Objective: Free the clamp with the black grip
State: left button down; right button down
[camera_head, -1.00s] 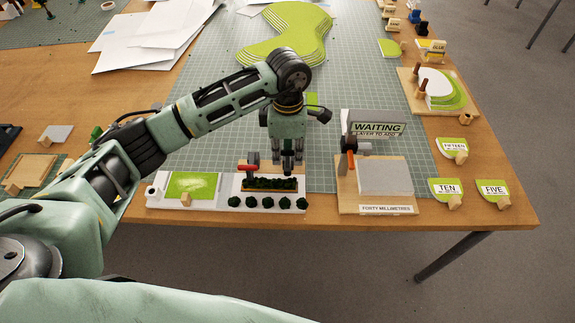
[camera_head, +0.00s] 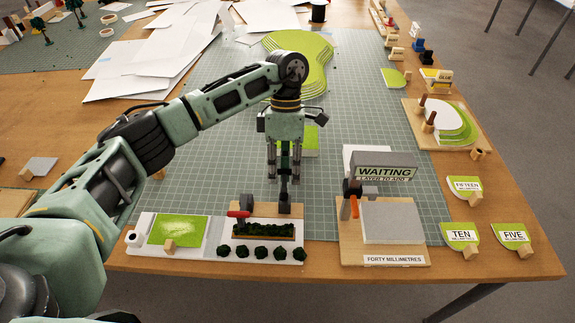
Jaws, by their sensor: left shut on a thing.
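My left gripper (camera_head: 284,176) points down above the back edge of the white planting board (camera_head: 297,248). Its fingers are shut on a dark clamp (camera_head: 284,202), whose grip is mostly hidden between them. I take this for the clamp with the black grip. Its lower end is close to the wooden strip at the board's back; I cannot tell whether they touch. A second clamp with a red grip (camera_head: 238,214) stands at the board's back, left of the gripper. A third clamp with an orange grip (camera_head: 354,207) stands at the forty-millimetre stand. My right gripper is not in view.
The planted hedge (camera_head: 262,231) lies just in front of the held clamp. The stand with the grey block (camera_head: 393,221) and the WAITING sign (camera_head: 385,172) is to the right. Green contour layers (camera_head: 300,57) lie behind. The cutting mat (camera_head: 215,125) has bare room.

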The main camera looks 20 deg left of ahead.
pick_arm(q)
jog(key=shift+w+r, duration=0.3)
jog(key=shift+r, duration=0.1)
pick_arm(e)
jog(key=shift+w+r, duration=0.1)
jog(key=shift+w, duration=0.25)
pick_arm(q)
jog(key=shift+a, duration=0.1)
jog(key=c, duration=1.9)
grip_release()
jog(key=shift+c, duration=0.2)
jog(key=shift+o, duration=0.7)
jog(key=shift+f, duration=0.2)
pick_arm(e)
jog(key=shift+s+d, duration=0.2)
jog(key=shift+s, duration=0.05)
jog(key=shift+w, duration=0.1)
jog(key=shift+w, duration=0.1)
